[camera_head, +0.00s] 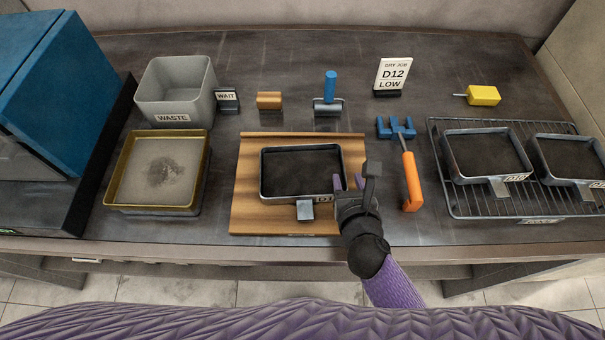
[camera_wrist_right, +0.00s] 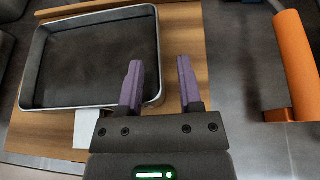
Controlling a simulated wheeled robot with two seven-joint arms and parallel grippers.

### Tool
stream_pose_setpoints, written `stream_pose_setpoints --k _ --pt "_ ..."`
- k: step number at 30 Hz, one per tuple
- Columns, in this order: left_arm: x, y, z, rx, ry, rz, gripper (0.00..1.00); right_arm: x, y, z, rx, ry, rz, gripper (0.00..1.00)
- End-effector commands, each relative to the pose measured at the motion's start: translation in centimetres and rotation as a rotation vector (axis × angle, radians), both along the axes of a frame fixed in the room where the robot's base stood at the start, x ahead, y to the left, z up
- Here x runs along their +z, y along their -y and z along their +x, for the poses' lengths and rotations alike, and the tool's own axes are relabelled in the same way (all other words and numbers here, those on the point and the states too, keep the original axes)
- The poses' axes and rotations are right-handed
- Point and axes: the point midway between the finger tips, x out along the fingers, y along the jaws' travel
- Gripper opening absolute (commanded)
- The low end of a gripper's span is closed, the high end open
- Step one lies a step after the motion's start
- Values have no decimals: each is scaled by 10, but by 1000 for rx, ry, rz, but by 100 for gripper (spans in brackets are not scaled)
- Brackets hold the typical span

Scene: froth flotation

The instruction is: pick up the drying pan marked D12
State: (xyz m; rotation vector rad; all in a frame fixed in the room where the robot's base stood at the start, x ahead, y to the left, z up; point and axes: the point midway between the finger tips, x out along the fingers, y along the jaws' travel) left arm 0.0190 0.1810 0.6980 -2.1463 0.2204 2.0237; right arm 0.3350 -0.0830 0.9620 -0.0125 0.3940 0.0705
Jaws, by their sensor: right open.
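A dark rectangular drying pan (camera_head: 263,178) with a grey metal rim lies on a wooden board (camera_head: 245,215) in the middle of the bench. Its front label begins with "D1"; the rest is hidden by my right gripper. A pale square tab sticks out at its front. My right gripper (camera_head: 348,183) is open at the pan's front right corner. In the right wrist view the purple fingers (camera_wrist_right: 160,85) stand apart with the pan's right wall (camera_wrist_right: 156,60) between them in the picture; I cannot tell their height over it. My left gripper is out of view.
A card (camera_head: 392,75) reads "DRY JOB D12 LOW". Right of the board lie an orange-handled tool (camera_head: 411,182) and a wire rack (camera_head: 465,207) with two similar pans. A brass-coloured tray (camera_head: 113,180), waste bin (camera_head: 150,98) and blue-handled roller (camera_head: 330,88) stand left and behind.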

Motion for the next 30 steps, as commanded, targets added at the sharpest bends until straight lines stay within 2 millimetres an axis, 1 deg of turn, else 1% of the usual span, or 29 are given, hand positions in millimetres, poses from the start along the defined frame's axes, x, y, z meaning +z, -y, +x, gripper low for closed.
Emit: stream_pose_setpoints --k 1,4,10,11,12,14,15,17,24,30 --pt "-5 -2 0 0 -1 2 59 -6 -1 9 0 2 0 46" --pt "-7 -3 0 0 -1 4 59 -10 -2 19 1 0 -1 46" --pt "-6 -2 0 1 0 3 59 -9 -2 21 2 1 0 46" --pt "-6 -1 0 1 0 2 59 -9 -2 21 2 1 0 43" --pt "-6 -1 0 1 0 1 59 -9 -2 21 3 1 -1 35" --pt "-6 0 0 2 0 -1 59 -8 -2 21 3 1 -1 22" --pt "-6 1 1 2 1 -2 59 -9 -2 21 3 1 -1 14" --pt "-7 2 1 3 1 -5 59 -9 -2 21 3 1 -1 1" --pt "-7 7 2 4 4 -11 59 -9 -2 21 3 1 -1 0" --pt "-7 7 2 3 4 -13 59 -9 -2 21 3 1 -1 0"
